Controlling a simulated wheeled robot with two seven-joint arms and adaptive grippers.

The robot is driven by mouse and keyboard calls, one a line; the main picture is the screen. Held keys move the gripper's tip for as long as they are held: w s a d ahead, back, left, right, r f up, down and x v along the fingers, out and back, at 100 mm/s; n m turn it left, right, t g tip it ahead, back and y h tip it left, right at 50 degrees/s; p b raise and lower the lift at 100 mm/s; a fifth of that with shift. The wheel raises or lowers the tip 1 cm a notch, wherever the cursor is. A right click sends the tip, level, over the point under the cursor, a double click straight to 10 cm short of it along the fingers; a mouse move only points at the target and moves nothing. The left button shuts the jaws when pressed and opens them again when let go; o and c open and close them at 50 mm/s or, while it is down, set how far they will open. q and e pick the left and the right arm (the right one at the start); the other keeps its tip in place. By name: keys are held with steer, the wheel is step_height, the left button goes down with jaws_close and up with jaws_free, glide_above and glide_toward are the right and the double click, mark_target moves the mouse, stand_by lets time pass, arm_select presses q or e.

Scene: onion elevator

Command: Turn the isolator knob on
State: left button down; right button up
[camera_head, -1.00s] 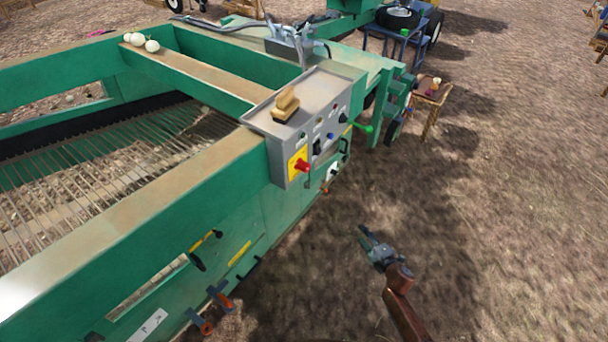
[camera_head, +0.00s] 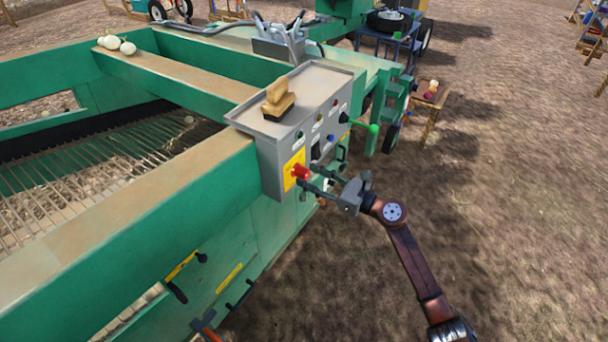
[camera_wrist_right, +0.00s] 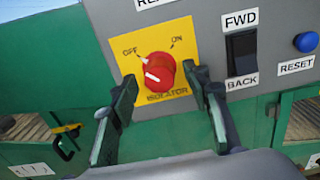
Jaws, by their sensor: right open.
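The red isolator knob (camera_wrist_right: 158,72) sits on a yellow plate (camera_wrist_right: 178,104) marked OFF and ON. Its white pointer line lies toward the left, nearer the OFF side. In the head view the knob (camera_head: 300,172) is on the front of the grey control box (camera_head: 270,160). My right gripper (camera_head: 318,178) is in front of the box at the knob. In the right wrist view my right gripper (camera_wrist_right: 163,82) is open, with one finger on each side of the knob; I cannot tell whether they touch it.
A FWD/BACK rocker switch (camera_wrist_right: 242,52) and a blue RESET button (camera_wrist_right: 306,42) are right of the knob. A wooden brush (camera_head: 278,98) lies on top of the box. A green lever (camera_head: 372,128) sticks out at the box's right. Open ground lies to the right.

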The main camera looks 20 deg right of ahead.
mark_target(297, 170)
arm_select(q)
steer(key=shift+w+d+r, duration=0.15)
steer(key=shift+w+r, duration=0.25)
steer(key=shift+r, duration=0.15)
arm_select(e)
steer(key=shift+x, duration=1.3)
steer(key=shift+c, duration=0.6)
steer(key=c, duration=1)
steer(key=shift+c, duration=0.2)
